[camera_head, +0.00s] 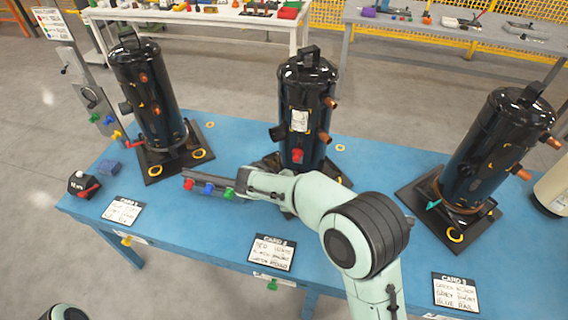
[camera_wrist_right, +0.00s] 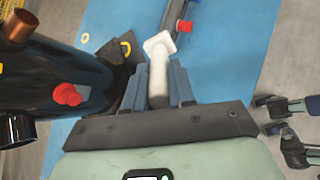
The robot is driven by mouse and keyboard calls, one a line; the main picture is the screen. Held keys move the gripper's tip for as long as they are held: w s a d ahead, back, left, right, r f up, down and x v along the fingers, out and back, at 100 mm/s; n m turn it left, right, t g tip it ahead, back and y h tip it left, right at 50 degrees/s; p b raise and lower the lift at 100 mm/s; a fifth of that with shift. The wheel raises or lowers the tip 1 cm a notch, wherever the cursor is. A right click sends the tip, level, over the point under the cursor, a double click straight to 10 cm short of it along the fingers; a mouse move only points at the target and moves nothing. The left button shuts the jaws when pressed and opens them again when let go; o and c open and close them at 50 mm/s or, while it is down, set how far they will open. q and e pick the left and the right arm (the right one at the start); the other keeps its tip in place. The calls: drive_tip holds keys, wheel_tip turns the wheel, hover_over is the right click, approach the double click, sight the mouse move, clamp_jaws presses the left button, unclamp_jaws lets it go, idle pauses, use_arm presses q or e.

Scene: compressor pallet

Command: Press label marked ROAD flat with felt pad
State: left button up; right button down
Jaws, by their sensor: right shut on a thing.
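My right gripper (camera_wrist_right: 156,88) is shut on a white tool with a squarish head, likely the felt pad (camera_wrist_right: 159,45); the head sticks out beyond the fingers. In the head view my right arm reaches in front of the middle compressor (camera_head: 305,95), a black upright cylinder. Its white label (camera_head: 299,121) is on the front, above a red cap (camera_head: 297,155); the print is too small to read. The label is not seen in the wrist view, where the compressor stands at left. My left gripper (camera_wrist_right: 292,128) appears at the right edge of the wrist view, fingers apart and empty.
Black compressors stand at left (camera_head: 149,95) and right (camera_head: 492,150) on the blue table (camera_head: 225,240). A dark bar with red, blue and green knobs (camera_head: 207,188) lies near my right gripper. Cards, including the middle one (camera_head: 271,252), lie along the front edge.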

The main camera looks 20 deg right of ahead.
use_arm(q)
drive_tip(key=shift+s+f+b, duration=0.25)
drive_tip(key=shift+f+b, duration=0.3)
drive_tip(key=shift+f, duration=0.1)
drive_tip(key=shift+s+f+b, duration=0.2)
drive_tip(key=shift+f+b, duration=0.35)
drive_tip(key=shift+f, duration=0.1)
drive_tip(key=shift+s+f+b, duration=0.25)
drive_tip(key=shift+f+b, duration=0.3)
drive_tip(key=shift+f, duration=0.1)
use_arm(e)
drive_tip(key=w+a+r+n+t+h, duration=0.1)
drive_tip(key=w+a+r+n+t, duration=0.1)
drive_tip(key=w+r+n+t, duration=0.6)
drive_tip(key=shift+w+r+n+t, duration=0.2)
drive_tip(key=shift+r+n+t, duration=0.8)
drive_tip(key=shift+r+t, duration=1.4)
drive_tip(key=shift+w+d+f+t, duration=0.15)
drive_tip(key=shift+w+f+t, duration=0.1)
drive_tip(key=shift+f+t, duration=0.25)
use_arm(q)
drive_tip(key=shift+s+f+b, duration=0.1)
drive_tip(key=shift+f+b, duration=0.2)
use_arm(e)
drive_tip(key=v, duration=0.3)
drive_tip(key=shift+s+a, duration=0.2)
drive_tip(key=shift+d, duration=0.1)
